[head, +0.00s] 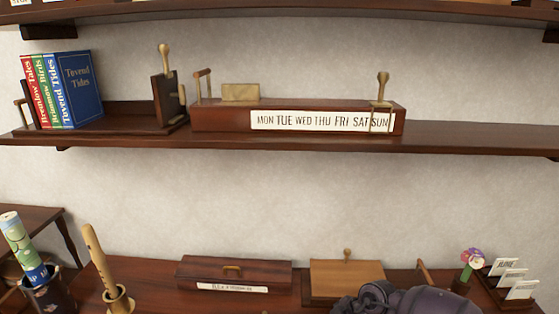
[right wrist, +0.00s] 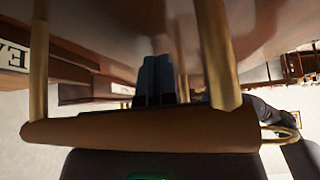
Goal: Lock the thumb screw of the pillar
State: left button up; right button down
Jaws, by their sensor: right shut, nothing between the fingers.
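The pillar (head: 167,98) is a dark upright wood block on the book rack (head: 125,113) on the middle shelf. A pale knob (head: 164,55) rises from its top. A small brass piece (head: 182,95) on its right side looks like the thumb screw; whether it is locked cannot be told. Books (head: 80,90) stand to its left, with a gap between. My right gripper (right wrist: 156,80) shows dark fingers close together, with nothing seen between them, behind a wooden bar handle (right wrist: 140,132) on brass posts. My left gripper is not in view.
A long box with weekday letters (head: 225,117) stands just right of the rack. Below, the desk holds a lidded box (head: 235,270), a wooden box (head: 347,278), a flower (head: 472,258) and card holders (head: 515,285). My dark arm part is at the bottom right.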

jog(key=shift+w+a+r+p, duration=0.1)
jog(key=shift+w+r+p, duration=0.05)
jog(key=shift+r+p, duration=2.55)
